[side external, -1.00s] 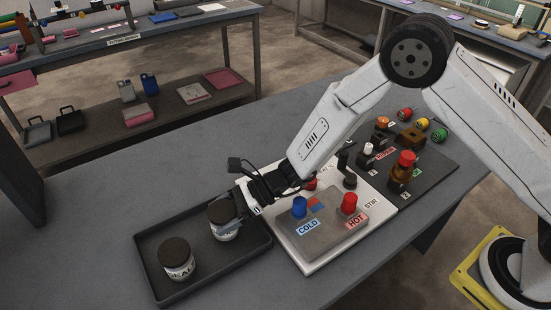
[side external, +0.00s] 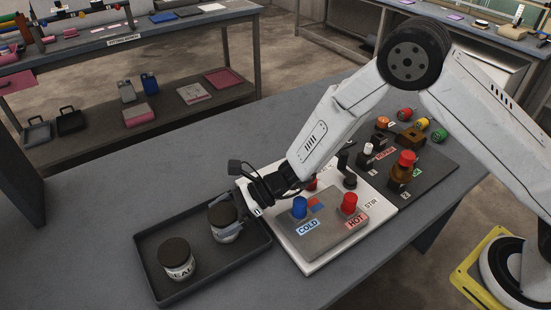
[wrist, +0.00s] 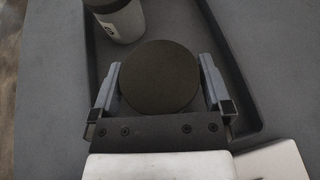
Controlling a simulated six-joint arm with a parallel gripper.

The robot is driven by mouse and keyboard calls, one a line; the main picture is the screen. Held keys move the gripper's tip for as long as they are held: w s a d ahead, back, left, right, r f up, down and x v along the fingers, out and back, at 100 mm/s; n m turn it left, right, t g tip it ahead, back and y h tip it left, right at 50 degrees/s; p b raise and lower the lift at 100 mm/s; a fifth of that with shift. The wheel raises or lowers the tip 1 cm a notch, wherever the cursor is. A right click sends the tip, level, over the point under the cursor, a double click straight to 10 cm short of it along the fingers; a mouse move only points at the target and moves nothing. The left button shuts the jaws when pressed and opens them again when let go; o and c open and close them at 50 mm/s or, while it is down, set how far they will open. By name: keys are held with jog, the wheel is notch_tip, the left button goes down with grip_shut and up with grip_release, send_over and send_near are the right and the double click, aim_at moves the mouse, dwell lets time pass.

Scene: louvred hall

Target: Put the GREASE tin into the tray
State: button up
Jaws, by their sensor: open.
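A dark tray (side external: 158,284) lies on the grey bench at the front left in the side view, and its rim shows in the wrist view (wrist: 232,75). Two tins with black lids stand upright in it. One tin (side external: 180,268) at the left has a pale label that seems to read "EAL". The other tin (side external: 222,217) stands towards the tray's right side, its label mostly hidden; I cannot read its name. My gripper (side external: 224,224) is open around this second tin. In the wrist view its lid (wrist: 160,78) lies between the spread fingers. The first tin (wrist: 118,22) stands beyond it.
A white board with a grey panel (side external: 325,235) and blue and red knobs is right of the tray. A dark mat with jars and several coloured parts (side external: 408,165) lies further right. The bench left of and behind the tray is clear.

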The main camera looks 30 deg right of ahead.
jog(key=v, duration=1.2)
jog(key=shift+d, duration=0.1)
dwell(0.4)
jog(key=shift+d+r, duration=0.1)
jog(key=shift+d, duration=0.2)
jog(key=s+d+r+t+h, duration=0.2)
jog(key=d+h, duration=0.4)
jog(key=d, duration=0.8)
jog(key=s+d+r+n+g+h, duration=0.1)
jog(key=s+d+n+h, duration=0.2)
jog(key=n, duration=0.7)
jog(key=s+d+r+n+g+h, duration=0.1)
jog(key=s+d+n+h, duration=0.2)
jog(key=s+n, duration=0.5)
jog(key=shift+s+d+n+h, duration=0.15)
jog(key=shift+s+n+h, duration=0.35)
jog(key=shift+n, duration=0.6)
jog(key=shift+w, duration=0.15)
